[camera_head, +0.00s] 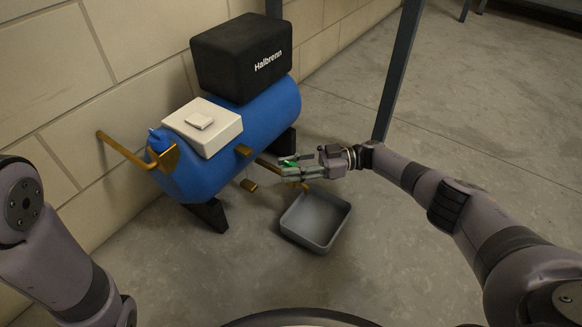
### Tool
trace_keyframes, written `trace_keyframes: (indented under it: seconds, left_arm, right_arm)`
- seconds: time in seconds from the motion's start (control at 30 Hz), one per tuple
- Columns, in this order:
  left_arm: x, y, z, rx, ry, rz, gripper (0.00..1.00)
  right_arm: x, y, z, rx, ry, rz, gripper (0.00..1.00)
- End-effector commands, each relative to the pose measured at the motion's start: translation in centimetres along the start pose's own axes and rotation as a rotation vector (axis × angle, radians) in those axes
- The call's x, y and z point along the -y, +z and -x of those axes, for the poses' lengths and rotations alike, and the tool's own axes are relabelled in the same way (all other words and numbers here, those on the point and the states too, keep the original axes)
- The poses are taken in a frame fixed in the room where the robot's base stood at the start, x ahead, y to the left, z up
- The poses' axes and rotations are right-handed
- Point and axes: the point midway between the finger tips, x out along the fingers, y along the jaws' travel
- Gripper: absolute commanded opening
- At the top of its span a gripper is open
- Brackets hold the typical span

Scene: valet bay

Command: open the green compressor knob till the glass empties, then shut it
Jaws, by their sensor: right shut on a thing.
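The compressor has a blue tank (266,112) with a black housing (222,62) marked "Halbrenn" on top. A small green knob (289,163) shows between the fingers of my right gripper (287,167), at the end of the brass drain pipe below the tank. My right gripper is shut on the knob, and its fingers hide most of it. A brass fitting with a clear part, perhaps the glass (265,186), sits just left of the fingers; its contents are too small to tell. My left arm shows at the lower left, but its gripper is out of view.
A grey open tray (342,222) sits on the floor below the pipe and looks empty. A white box (222,138) sits on the tank, and a brass handle (124,150) sticks out left. A dark post (398,70) stands behind my right arm. The floor at right is clear.

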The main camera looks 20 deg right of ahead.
Motion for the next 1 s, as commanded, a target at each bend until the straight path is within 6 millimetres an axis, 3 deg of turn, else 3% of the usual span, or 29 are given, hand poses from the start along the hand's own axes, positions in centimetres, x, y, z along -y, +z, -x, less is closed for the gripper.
trace_keyframes:
  seconds: [0.2,0.23,0.53,0.87,1.0]
  left_arm:
    - [0.0,-0.1,-0.1,-0.002,0.000,0.000,0.00]
    - [0.0,-0.1,-0.1,-0.002,0.000,0.000,0.00]
    - [0.0,-0.1,-0.1,-0.002,0.000,0.000,0.00]
    - [0.1,0.0,0.0,0.001,-0.004,0.000,0.00]
    - [0.1,0.0,0.0,0.001,-0.003,0.000,0.00]
  right_arm:
    - [-0.2,-0.1,0.0,0.001,0.005,0.004,0.03]
    - [-0.2,-0.1,0.0,0.001,0.005,0.004,0.31]
    - [-0.1,-0.1,0.0,0.000,0.003,0.003,0.51]
    - [0.0,0.0,0.2,0.000,0.002,0.002,0.53]
    - [-0.1,0.0,1.6,0.002,0.005,0.002,0.53]
